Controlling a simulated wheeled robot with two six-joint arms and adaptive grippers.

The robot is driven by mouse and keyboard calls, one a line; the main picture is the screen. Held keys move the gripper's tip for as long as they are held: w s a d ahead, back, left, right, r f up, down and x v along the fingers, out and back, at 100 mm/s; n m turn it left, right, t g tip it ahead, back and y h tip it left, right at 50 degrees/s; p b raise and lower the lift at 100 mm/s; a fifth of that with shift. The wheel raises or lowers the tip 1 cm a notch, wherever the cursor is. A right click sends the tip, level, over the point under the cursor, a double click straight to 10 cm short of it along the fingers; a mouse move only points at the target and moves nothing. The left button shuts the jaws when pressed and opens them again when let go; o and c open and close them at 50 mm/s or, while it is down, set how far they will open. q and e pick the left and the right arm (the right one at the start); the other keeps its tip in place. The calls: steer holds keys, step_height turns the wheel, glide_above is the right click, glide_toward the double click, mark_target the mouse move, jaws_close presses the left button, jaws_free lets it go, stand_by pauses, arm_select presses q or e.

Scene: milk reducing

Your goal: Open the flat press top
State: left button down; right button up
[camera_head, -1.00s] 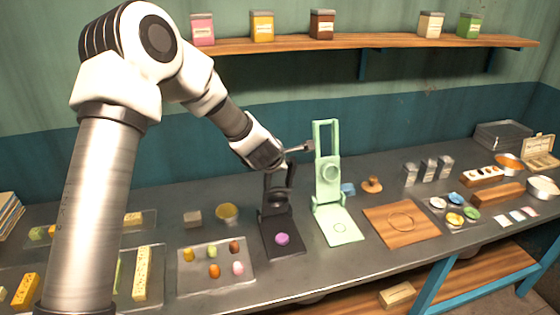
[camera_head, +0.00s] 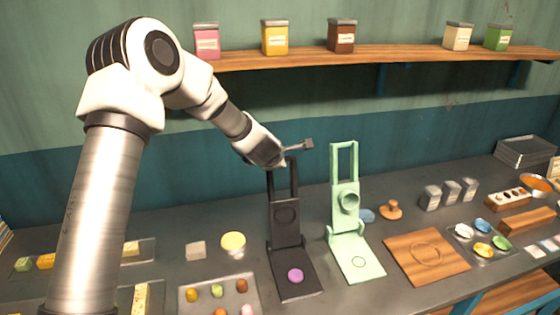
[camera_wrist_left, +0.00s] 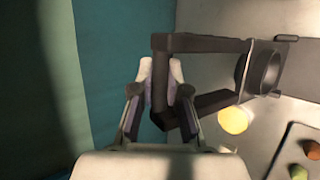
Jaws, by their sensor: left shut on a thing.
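The black press (camera_head: 285,218) stands on the counter with its top raised upright. My left gripper (camera_head: 282,164) is at the upper end of the press handle. In the left wrist view the black handle frame (camera_wrist_left: 205,43) runs between the fingers (camera_wrist_left: 160,80), which are shut on its end bar. The press's round part (camera_wrist_left: 262,72) shows at the right there. My right gripper is not in view.
A light green press (camera_head: 345,195), also open, stands close to the right. A wooden board (camera_head: 450,255) lies beyond it. A tray of coloured balls (camera_head: 215,305) and a yellow round thing (camera_head: 233,241) are at left. A shelf (camera_head: 380,58) with jars hangs above.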

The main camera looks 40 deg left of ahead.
arm_select(q)
steer(key=shift+r, duration=0.1)
steer(key=c, duration=1.2)
jaws_free()
steer(key=shift+o, duration=0.2)
steer(key=v, duration=1.2)
steer(key=shift+s, duration=0.15)
